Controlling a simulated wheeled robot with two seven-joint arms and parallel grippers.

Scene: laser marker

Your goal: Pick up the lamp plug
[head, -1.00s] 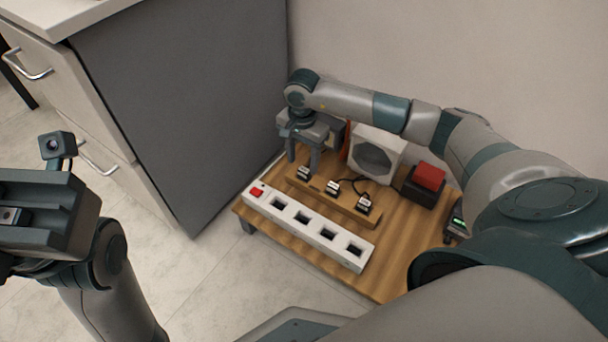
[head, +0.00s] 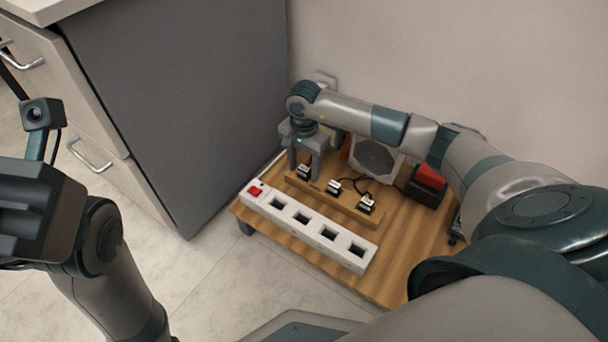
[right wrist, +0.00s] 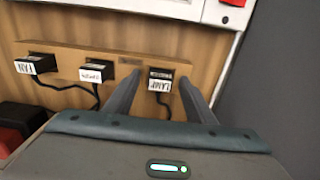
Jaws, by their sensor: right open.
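The lamp plug (right wrist: 160,82), black with a white label reading LAMP, stands in a wooden rack (right wrist: 120,62). In the head view the lamp plug (head: 304,172) is at the rack's left end. My right gripper (right wrist: 161,86) is open, with one finger on each side of the lamp plug. I cannot tell whether the fingers touch it. In the head view my right gripper (head: 304,166) points down over that end of the rack. My left gripper (head: 38,205) is at the left edge, far from the rack; its fingertips do not show.
A white power strip (head: 305,226) with a red switch and several empty sockets lies in front of the rack on a low wooden table (head: 405,255). The middle plug (head: 334,187) and the fan plug (right wrist: 36,64) share the rack. A grey cabinet (head: 190,100) stands left.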

